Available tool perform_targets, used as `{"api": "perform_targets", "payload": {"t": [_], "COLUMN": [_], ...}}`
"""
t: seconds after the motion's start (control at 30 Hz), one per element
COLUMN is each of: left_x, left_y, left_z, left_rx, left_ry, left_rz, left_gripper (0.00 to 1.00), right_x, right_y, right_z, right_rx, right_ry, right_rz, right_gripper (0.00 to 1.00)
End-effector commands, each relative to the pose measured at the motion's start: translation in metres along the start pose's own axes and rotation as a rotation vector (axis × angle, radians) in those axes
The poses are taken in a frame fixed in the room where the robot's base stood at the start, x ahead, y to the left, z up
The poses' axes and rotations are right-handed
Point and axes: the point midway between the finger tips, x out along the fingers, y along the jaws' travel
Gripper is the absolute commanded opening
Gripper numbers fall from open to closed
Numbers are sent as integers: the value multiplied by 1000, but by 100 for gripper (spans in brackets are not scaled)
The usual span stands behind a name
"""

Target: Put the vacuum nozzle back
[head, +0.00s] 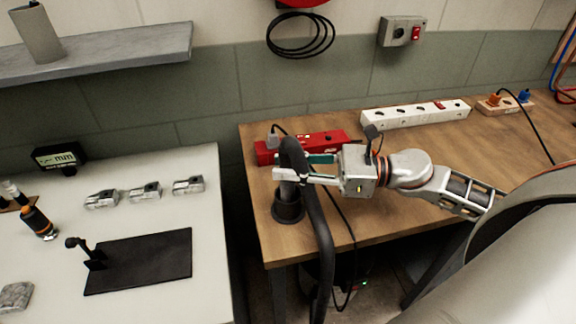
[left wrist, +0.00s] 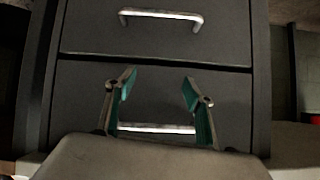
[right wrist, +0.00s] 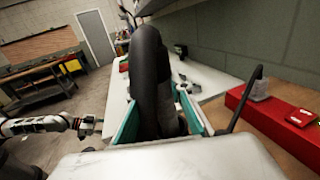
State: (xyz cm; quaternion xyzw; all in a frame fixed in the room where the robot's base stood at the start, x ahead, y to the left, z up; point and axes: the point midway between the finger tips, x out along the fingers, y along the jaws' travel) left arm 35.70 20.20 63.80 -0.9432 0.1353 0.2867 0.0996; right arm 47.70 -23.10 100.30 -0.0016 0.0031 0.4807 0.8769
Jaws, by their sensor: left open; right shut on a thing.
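The vacuum nozzle is a dark grey tube (head: 289,185) with a black hose (head: 320,235) bending over its top and down past the table's front edge. My right gripper (head: 283,175) is shut around it. The nozzle stands roughly upright, its lower end at a dark round cup (head: 287,210) on the table's left front corner; I cannot tell whether it is seated or just above. In the right wrist view the hose (right wrist: 150,75) rises between the finger pads. My left gripper (left wrist: 158,95) is open and empty, facing grey drawers (left wrist: 160,75); the head view does not show it.
A red power box (head: 305,146) lies close behind the nozzle, with a cable running down. A white socket strip (head: 415,114) lies farther back. The white table (head: 210,240) at left, across a gap, holds a black plate (head: 140,262) and small metal parts. The right tabletop is mostly clear.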

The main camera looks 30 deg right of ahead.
Motion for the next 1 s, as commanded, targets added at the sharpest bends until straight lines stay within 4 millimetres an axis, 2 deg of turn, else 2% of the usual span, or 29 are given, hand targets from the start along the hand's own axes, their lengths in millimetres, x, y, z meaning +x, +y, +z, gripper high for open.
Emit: {"api": "perform_targets", "payload": {"t": [0.03,0.07,0.1,0.57,0.77,1.0], "left_x": [0,0,0,-1,2,4], "left_y": [0,0,0,0,1,2], "left_z": [1,1,1,0,7,13], "left_rx": [0,0,0,1,-1,-2], "left_ry": [-1,-1,-2,-5,-8,-12], "left_rz": [0,0,0,0,1,3], "left_gripper": [53,53,53,53,53,53], "right_x": [0,0,0,-2,-24,-60], "right_y": [0,0,0,0,0,0], "right_z": [-1,-1,0,4,-1,1], "right_rx": [0,0,0,1,4,5], "right_ry": [0,0,0,0,4,1], "right_rz": [0,0,0,0,-2,-2], "right_gripper": [26,33,37,37,37,37]}}
